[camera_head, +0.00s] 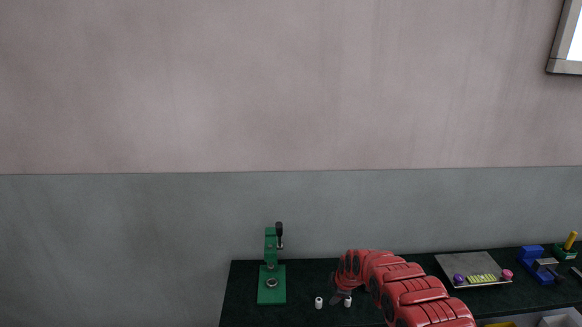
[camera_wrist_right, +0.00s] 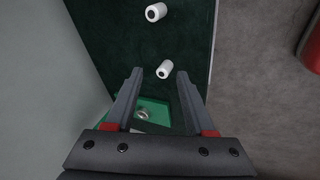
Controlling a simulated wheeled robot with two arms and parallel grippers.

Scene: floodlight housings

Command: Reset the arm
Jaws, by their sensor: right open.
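My right arm, with red links, comes in from the lower right in the head view. Its gripper (camera_head: 341,296) is over the dark green table, close to two small white cylinders. In the right wrist view the gripper (camera_wrist_right: 158,74) is open and nothing is held between its fingers. One white cylinder (camera_wrist_right: 164,69) appears just beyond the fingertips, and the other white cylinder (camera_wrist_right: 156,12) lies farther up the picture. In the head view one white cylinder (camera_head: 318,303) stands left of the gripper and one (camera_head: 347,301) beside it. My left gripper is not in view.
A green press-like fixture (camera_head: 271,284) stands at the table's left; its base (camera_wrist_right: 112,108) shows behind the fingers in the wrist view. Right of my arm are a grey board (camera_head: 462,264) with small coloured parts and a blue fixture (camera_head: 533,268). A wall rises behind the table.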

